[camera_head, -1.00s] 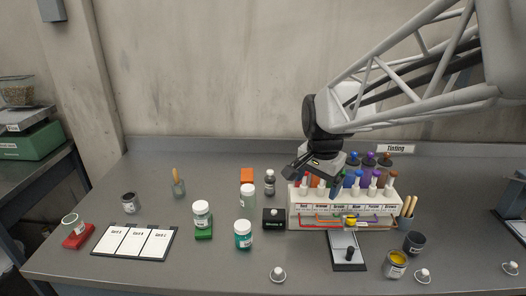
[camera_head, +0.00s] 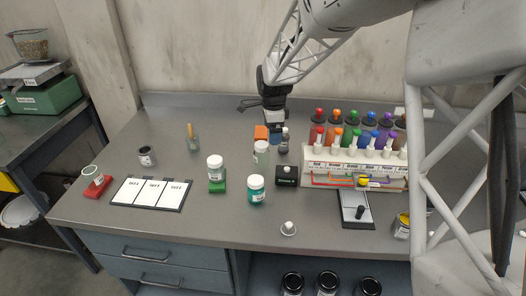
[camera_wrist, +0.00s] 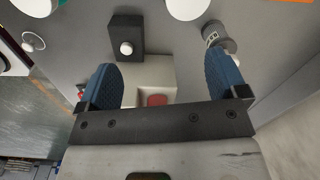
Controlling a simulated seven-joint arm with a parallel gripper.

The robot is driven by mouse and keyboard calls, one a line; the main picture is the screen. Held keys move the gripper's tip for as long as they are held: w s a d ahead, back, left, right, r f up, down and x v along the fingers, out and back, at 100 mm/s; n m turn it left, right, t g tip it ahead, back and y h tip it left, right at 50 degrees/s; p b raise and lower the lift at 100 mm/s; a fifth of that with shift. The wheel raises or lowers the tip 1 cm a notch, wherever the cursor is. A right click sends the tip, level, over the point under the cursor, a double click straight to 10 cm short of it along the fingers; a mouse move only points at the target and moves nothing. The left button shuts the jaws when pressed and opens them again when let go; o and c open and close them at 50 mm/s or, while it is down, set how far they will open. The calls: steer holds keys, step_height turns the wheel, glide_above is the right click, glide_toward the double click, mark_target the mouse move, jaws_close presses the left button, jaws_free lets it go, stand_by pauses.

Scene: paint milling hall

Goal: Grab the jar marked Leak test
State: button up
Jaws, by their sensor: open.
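Labels are too small to read, so I cannot tell which jar is marked Leak test. Several dark-lidded jars (camera_head: 326,284) stand below the bench top. My gripper (camera_head: 275,137) hangs over the back of the bench, near the orange block (camera_head: 261,132) and a small grey bottle (camera_head: 284,142). The wrist view shows its blue fingers (camera_wrist: 163,82) apart and empty, with the grey bottle (camera_wrist: 218,38) beyond the right finger.
A tinting rack (camera_head: 352,168) with coloured bottles stands right of the black box (camera_head: 286,176), whose white knob shows in the wrist view (camera_wrist: 126,48). A three-panel card (camera_head: 151,193) and red block (camera_head: 97,187) lie left. The bench's front middle is mostly clear.

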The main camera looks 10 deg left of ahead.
mark_target(262, 144)
steer(key=shift+m, duration=0.8)
steer(key=w+a+f, duration=0.1)
steer(key=a+f, duration=0.1)
steer(key=w+a+f, duration=0.1)
steer(key=w+f, duration=0.1)
steer(key=shift+a, duration=0.35)
steer(key=shift+f, duration=1.2)
steer(key=shift+f, duration=0.1)
steer(key=shift+f, duration=2.55)
steer(key=c, duration=1)
steer(key=shift+r, duration=0.15)
